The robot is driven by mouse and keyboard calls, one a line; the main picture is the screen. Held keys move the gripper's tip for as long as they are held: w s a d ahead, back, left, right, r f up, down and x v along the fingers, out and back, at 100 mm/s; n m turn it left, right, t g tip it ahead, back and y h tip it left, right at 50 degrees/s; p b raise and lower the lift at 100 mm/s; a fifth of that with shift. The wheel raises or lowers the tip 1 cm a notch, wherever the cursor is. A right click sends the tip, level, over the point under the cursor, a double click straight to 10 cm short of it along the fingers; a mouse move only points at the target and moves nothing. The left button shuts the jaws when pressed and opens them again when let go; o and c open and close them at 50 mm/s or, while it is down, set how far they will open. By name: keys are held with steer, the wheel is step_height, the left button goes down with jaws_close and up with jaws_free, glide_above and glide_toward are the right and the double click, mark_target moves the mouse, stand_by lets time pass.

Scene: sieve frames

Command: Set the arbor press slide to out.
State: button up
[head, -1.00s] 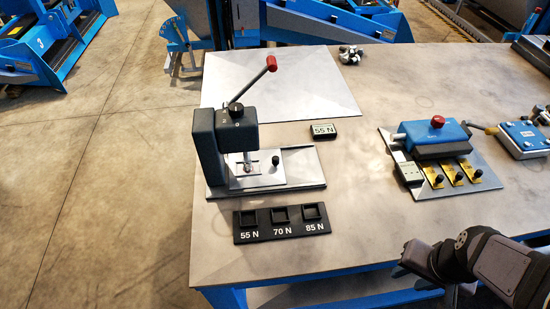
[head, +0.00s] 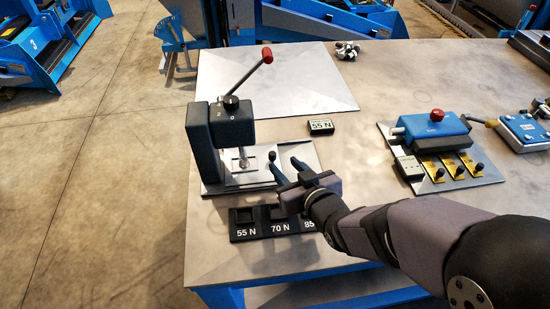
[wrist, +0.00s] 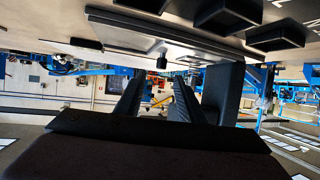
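The arbor press (head: 203,140) stands at the left of the table, dark grey, with a red-tipped lever (head: 267,55) raised. Its light metal slide (head: 252,175) lies flat under the ram, partly hidden by my gripper. The slide's small black knob (head: 272,156) stands upright at the slide's right end. In the wrist view the knob (wrist: 162,58) shows just beyond the fingertips, in line with the gap between them. My gripper (head: 284,166) is open and empty, at the right of the slide, close to the knob. I cannot tell whether it touches anything.
A black tray marked 55 N, 70 N and 85 N (head: 243,233) lies in front of the press, partly under my gripper. A 55 N display (head: 320,126) sits behind. A blue fixture (head: 436,130) stands at the right.

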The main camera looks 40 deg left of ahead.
mark_target(273, 154)
steer(key=shift+s+a+r, duration=0.1)
steer(key=shift+a, duration=0.05)
steer(key=shift+p+x, duration=0.95)
steer(key=shift+x, duration=2.7)
